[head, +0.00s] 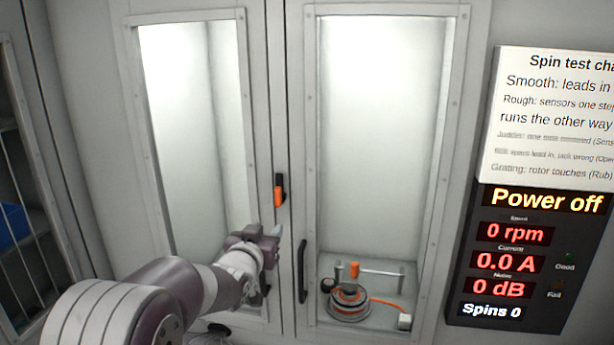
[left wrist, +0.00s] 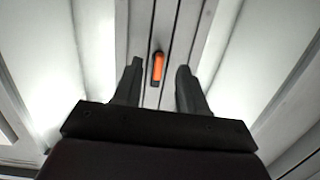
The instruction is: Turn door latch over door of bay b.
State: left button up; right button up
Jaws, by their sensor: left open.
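The door latch (head: 279,190) is a small orange and black piece on the strip between the two glazed doors. It stands upright, with its orange part lengthwise along the strip. My left gripper (head: 270,243) is just below and left of the latch, in front of the left door (head: 186,130). In the left wrist view the gripper (left wrist: 155,82) is open and empty, with the orange latch (left wrist: 158,67) showing between and beyond its fingers, not touched. The right door (head: 381,120) looks closed. No bay letter is readable. My right gripper is out of view.
A black door handle (head: 302,272) stands out near my left gripper. A display panel (head: 530,255) reading "Power off" and a text sign (head: 550,120) are at the right.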

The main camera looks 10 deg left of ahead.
aim_at(277, 198)
pick_arm(q)
notch_tip(277, 198, up, 5)
jog(key=w+a+t+p, duration=0.1)
jog(key=t+p, duration=0.1)
jog(key=p, duration=0.1)
jog(key=shift+g, duration=0.4)
jog(key=w+p, duration=0.1)
jog(key=w, duration=0.2)
jog(key=w+d+f+p, duration=0.1)
jog(key=w, duration=0.2)
jog(key=w+f+p, duration=0.1)
jog(key=w+p, duration=0.1)
jog(key=w, duration=0.2)
jog(key=shift+d, duration=0.15)
jog(key=shift+w, duration=0.25)
jog(key=shift+s+a+r, duration=0.3)
jog(key=shift+s+a, duration=0.15)
jog(key=shift+s, duration=0.15)
jog(key=shift+w+f, duration=0.1)
jog(key=shift+w, duration=0.1)
jog(key=shift+w+d+f, duration=0.15)
jog(key=shift+w+d, duration=0.05)
jog(key=shift+w, duration=0.05)
jog(key=shift+c, duration=1.3)
jog(key=shift+w, duration=0.1)
grip_shut()
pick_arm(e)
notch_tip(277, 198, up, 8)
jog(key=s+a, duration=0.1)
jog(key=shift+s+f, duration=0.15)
